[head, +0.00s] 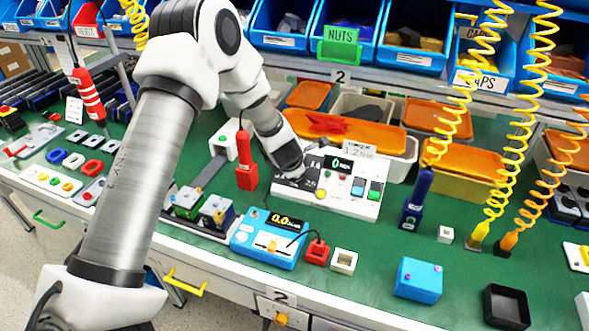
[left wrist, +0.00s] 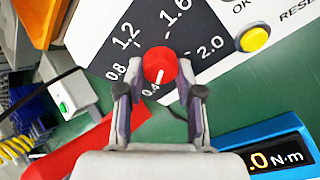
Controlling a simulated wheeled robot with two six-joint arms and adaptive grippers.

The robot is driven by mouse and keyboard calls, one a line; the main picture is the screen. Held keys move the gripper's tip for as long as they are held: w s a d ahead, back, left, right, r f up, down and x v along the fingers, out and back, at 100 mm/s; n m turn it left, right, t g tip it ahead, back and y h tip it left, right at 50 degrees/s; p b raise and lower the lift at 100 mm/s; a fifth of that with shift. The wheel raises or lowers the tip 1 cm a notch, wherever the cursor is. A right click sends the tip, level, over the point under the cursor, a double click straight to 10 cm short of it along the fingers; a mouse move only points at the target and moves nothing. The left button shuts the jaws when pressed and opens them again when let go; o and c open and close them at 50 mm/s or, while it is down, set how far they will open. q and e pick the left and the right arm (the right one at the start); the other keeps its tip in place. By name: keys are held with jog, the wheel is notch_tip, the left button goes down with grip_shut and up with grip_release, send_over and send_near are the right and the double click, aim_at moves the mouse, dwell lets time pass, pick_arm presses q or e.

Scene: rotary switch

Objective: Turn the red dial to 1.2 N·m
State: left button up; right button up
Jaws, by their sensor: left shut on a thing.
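The red dial (left wrist: 160,66) sits on a dark scale patch (left wrist: 190,60) marked 0.4, 0.8, 1.2, 1.6 and 2.0. Its white pointer line points at the 0.4 mark. My left gripper (left wrist: 160,80) has its two fingers closed on opposite sides of the dial in the left wrist view. In the head view my left gripper (head: 291,172) reaches down to the left part of the white control panel (head: 345,207) and hides the dial. The panel has a dark display (head: 339,163) with a green 0. My right gripper is not in view.
A blue meter (head: 268,238) stands in front of the panel. A red tool (head: 246,165) hangs or stands left of my gripper, close by. A yellow button (left wrist: 254,39) is right of the scale. Orange-lidded bins (head: 347,131) stand behind.

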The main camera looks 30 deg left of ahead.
pick_arm(q)
jog(key=m, duration=0.5)
jog(key=shift+y+p, duration=0.4)
jog(key=m+t, duration=0.1)
jog(key=m, duration=0.5)
jog(key=shift+y+p, duration=0.35)
jog(key=shift+y, duration=0.05)
jog(key=m+t+p, duration=0.1)
jog(key=m, duration=0.5)
jog(key=shift+d+m, duration=0.1)
jog(key=shift+m, duration=0.3)
jog(key=m+t+p, duration=0.1)
jog(key=m, duration=0.4)
jog(key=shift+m+h, duration=0.4)
jog(key=o, duration=1.2)
jog(key=shift+f, duration=0.1)
jog(key=shift+c, duration=0.2)
